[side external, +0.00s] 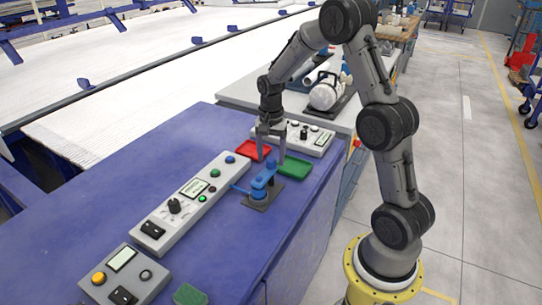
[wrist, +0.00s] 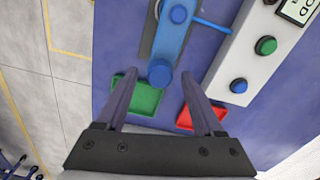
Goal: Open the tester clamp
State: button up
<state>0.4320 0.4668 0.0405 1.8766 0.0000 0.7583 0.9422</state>
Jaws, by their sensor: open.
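The blue tester clamp (side external: 262,183) stands on a dark base plate near the bench's right edge in the side external view. In the wrist view the clamp (wrist: 172,45) shows at top centre, with its rounded blue end between and beyond my fingers. My gripper (side external: 270,142) points down above the bench, just behind the clamp, and in the wrist view my gripper (wrist: 176,75) has its fingers spread wide with nothing held. I cannot tell from these views whether the clamp is open or shut.
A green tray (side external: 293,170) and a red tray (side external: 251,151) lie on the blue bench (side external: 120,200) near my gripper. A grey control box (side external: 190,200) with buttons stands left of the clamp. A second control box (side external: 306,137) is behind. A white device (side external: 326,93) stands further back.

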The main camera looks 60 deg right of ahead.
jog(key=shift+f, duration=0.1)
grip_shut()
dwell(0.3)
dwell(1.1)
